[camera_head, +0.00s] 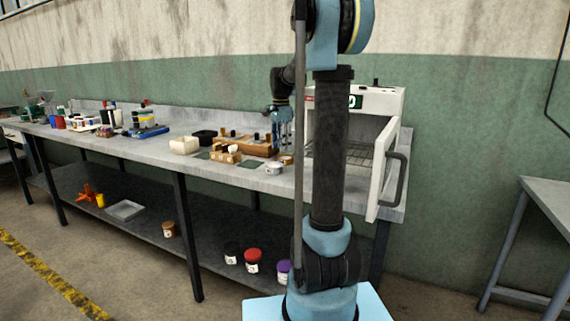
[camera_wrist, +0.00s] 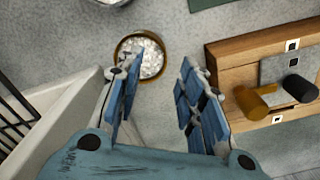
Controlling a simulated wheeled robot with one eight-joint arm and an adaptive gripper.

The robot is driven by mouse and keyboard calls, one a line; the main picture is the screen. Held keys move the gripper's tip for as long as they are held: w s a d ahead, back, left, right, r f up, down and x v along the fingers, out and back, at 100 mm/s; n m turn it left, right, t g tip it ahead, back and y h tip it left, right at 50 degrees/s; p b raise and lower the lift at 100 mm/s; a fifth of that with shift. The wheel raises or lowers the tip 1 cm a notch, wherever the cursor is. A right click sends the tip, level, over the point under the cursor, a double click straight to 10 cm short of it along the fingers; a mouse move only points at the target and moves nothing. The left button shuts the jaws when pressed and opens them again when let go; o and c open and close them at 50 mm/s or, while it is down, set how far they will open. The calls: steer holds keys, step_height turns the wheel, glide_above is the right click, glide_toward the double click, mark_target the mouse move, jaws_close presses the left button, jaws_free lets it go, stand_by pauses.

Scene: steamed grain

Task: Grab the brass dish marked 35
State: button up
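A round brass dish (camera_wrist: 122,50) filled with whitish grains lies on the grey bench, at the top centre of the wrist view. In the head view it appears as a small brownish round dish (camera_head: 287,160) near the oven. No marking on it can be read. My gripper (camera_wrist: 157,70) is open and empty, its blue-padded fingers apart. In the head view my gripper (camera_head: 284,138) hangs above the bench, partly hidden by my arm.
A white oven (camera_head: 382,101) with its door (camera_head: 384,165) open stands right of the dish. A wooden stand (camera_wrist: 232,53) with dark and amber handled pieces is close on the other side. A white tub (camera_head: 273,168) sits in front. Several other items fill the bench's left.

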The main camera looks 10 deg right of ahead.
steer(key=shift+w+d+f, duration=0.1)
steer(key=shift+f, duration=1.05)
steer(key=shift+w+d+f, duration=0.1)
steer(key=shift+f, duration=1.05)
steer(key=shift+c, duration=0.5)
jaws_close()
